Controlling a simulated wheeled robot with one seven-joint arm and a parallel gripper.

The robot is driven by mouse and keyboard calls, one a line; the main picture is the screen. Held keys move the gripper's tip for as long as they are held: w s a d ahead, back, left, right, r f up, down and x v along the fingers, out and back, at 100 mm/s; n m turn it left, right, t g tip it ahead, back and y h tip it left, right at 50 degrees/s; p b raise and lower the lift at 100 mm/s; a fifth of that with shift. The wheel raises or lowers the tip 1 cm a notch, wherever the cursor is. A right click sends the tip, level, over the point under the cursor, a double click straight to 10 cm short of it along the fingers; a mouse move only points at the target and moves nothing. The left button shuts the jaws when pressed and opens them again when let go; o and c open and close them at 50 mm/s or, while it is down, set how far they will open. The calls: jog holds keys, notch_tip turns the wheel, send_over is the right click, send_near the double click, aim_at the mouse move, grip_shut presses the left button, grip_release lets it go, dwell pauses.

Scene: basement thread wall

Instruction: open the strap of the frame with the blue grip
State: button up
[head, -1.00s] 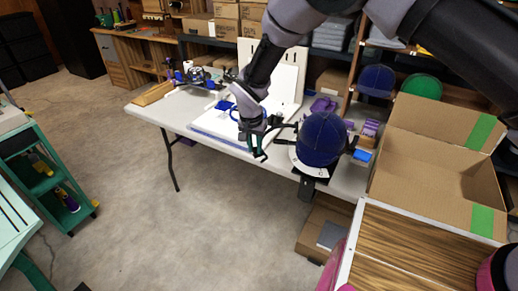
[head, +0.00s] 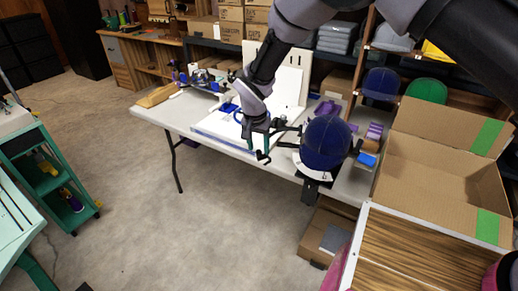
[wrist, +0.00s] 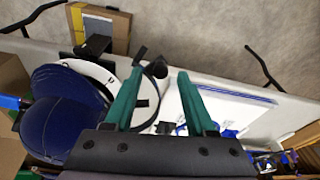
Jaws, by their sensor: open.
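A navy cap (head: 325,142) sits on a frame with a white ring (head: 309,167) at the front edge of the table. In the wrist view the cap (wrist: 58,125) and white ring (wrist: 100,73) are at the left. A thin black strap (wrist: 157,101) with a dark knob at its end curves out beside the ring. It shows between my fingers in the picture; contact cannot be told. A blue block (head: 367,159), possibly the grip, is right of the cap. My gripper (head: 261,146) is open and left of the cap; its teal fingers (wrist: 158,75) show apart in the wrist view.
A white board (head: 222,128) lies on the table (head: 157,112) behind my gripper, with blue items on it. An open cardboard box (head: 425,172) stands at the right. Purple pieces (head: 328,108) lie behind the cap.

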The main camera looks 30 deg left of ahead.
notch_tip(320, 180, up, 9)
jog(key=s, duration=0.1)
jog(key=shift+s+d, duration=0.15)
jog(key=shift+s, duration=0.2)
jog(key=w+d+r+m+y, duration=0.1)
jog(key=w+d+r, duration=0.4)
jog(key=d+r, duration=0.35)
jog(key=w+d+r+m, duration=0.1)
jog(key=w+d+r, duration=0.4)
jog(key=d+r, duration=0.35)
jog(key=w+d+r+m+y, duration=0.1)
jog(key=w+d+r, duration=0.4)
jog(key=d+r, duration=0.4)
jog(key=s+d+r+m+t, duration=0.1)
jog(key=s+d+r, duration=0.2)
jog(key=d, duration=0.6)
jog(key=s+d+r+t, duration=0.1)
jog(key=s+d+r, duration=0.25)
jog(key=d, duration=0.45)
jog(key=s+d+r+m+t, duration=0.1)
jog(key=s+d+r, duration=0.25)
jog(key=d, duration=0.55)
jog(key=s+d+t, duration=0.1)
jog(key=s+d, duration=0.4)
jog(key=s, duration=0.2)
jog(key=shift+s+d+f+t, duration=0.15)
jog(key=shift+d+f+t, duration=0.15)
jog(key=shift+t, duration=0.1)
